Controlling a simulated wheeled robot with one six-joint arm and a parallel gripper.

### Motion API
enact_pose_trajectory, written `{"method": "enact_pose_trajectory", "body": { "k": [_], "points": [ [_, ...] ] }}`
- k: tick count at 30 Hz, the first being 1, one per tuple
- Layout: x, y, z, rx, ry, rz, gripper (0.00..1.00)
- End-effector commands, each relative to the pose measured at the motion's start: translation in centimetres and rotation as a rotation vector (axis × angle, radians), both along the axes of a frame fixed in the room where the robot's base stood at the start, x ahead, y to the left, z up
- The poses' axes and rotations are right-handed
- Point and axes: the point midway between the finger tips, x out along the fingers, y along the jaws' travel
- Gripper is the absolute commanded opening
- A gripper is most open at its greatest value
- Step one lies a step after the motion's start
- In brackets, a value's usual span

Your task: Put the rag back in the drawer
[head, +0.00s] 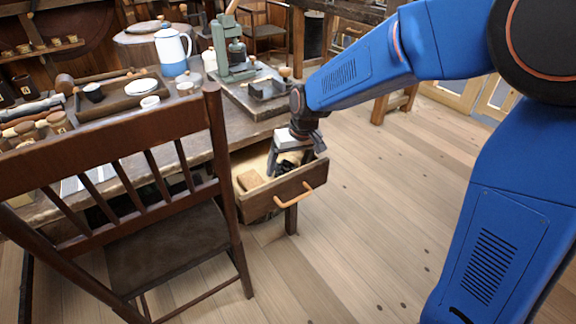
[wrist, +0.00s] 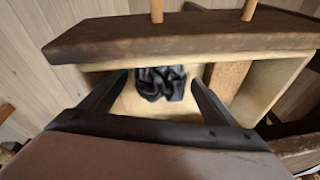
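The drawer (head: 272,198) is pulled out from under the workbench, and its front panel (wrist: 180,42) crosses the top of the wrist view. A crumpled black rag (head: 284,168) is inside the drawer and appears to lie on its floor. It also shows in the wrist view (wrist: 160,83), between my fingertips. My gripper (head: 290,162) points down into the drawer. Its two fingers (wrist: 160,76) are spread, one on each side of the rag, with small gaps visible. The rag's underside is hidden.
A brown block (head: 249,180) lies in the drawer beside the rag and shows at right in the wrist view (wrist: 228,78). A wooden chair (head: 170,240) stands left of the drawer. The workbench (head: 200,150) holds trays, a jug and tools. The floor at right is clear.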

Motion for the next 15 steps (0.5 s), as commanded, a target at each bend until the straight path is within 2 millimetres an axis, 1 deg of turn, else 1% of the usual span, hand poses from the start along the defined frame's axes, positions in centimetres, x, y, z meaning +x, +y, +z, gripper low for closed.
{"method": "enact_pose_trajectory", "body": {
  "k": [5,8,11,15],
  "points": [
    [0.0,0.0,0.0,0.000,0.000,0.000,0.82],
    [0.0,0.0,0.4,0.000,-0.001,0.000,0.82],
    [-0.1,-0.2,1.4,0.001,-0.002,0.001,0.82],
    [-0.5,-0.7,3.7,0.002,-0.005,0.000,0.82]
  ]
}}
